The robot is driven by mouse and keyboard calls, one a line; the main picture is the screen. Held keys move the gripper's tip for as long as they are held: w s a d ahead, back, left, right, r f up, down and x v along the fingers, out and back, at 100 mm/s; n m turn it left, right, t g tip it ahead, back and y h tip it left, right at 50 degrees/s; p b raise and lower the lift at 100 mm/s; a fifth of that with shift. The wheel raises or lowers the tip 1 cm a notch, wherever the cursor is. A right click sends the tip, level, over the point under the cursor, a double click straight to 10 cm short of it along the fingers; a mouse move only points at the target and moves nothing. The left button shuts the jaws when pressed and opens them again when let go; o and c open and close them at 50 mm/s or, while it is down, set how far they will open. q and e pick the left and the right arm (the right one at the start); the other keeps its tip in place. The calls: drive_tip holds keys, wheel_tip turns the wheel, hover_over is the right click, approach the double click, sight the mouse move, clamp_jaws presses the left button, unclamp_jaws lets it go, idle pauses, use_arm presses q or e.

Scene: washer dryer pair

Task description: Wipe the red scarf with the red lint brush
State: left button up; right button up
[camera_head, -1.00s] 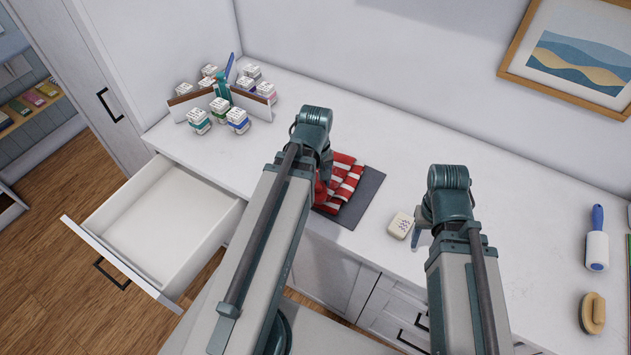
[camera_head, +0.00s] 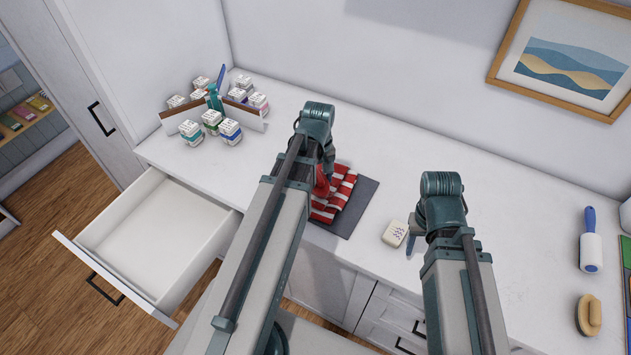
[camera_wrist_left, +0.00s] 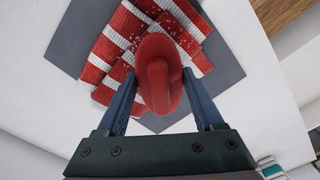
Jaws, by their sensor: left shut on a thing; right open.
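The red scarf (camera_head: 338,191), with white stripes, lies folded on a dark grey mat (camera_head: 362,208) on the counter. White specks show on it in the left wrist view (camera_wrist_left: 122,42). My left gripper (camera_wrist_left: 160,95) is shut on the red lint brush (camera_wrist_left: 158,72), which is over the scarf; whether it touches the scarf I cannot tell. In the head view, my left gripper (camera_head: 324,172) and arm hide part of the scarf and most of the brush. My right gripper (camera_head: 411,240) is open and empty, beside a small white box; its fingers are mostly hidden by my arm.
The small white box (camera_head: 395,233) sits right of the mat. A blue-handled lint roller (camera_head: 590,250) and a wooden brush (camera_head: 588,315) lie at the right. Several small bottles (camera_head: 212,118) stand around white dividers at the back left. An open, empty drawer (camera_head: 150,235) juts out at the left.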

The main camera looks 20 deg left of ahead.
use_arm(q)
drive_tip(key=shift+w, duration=1.05)
use_arm(e)
drive_tip(key=shift+s, duration=0.1)
use_arm(q)
drive_tip(key=shift+w, duration=0.1)
drive_tip(key=shift+w+d, duration=0.1)
drive_tip(key=shift+w, duration=1.8)
drive_tip(key=shift+s+d, duration=0.1)
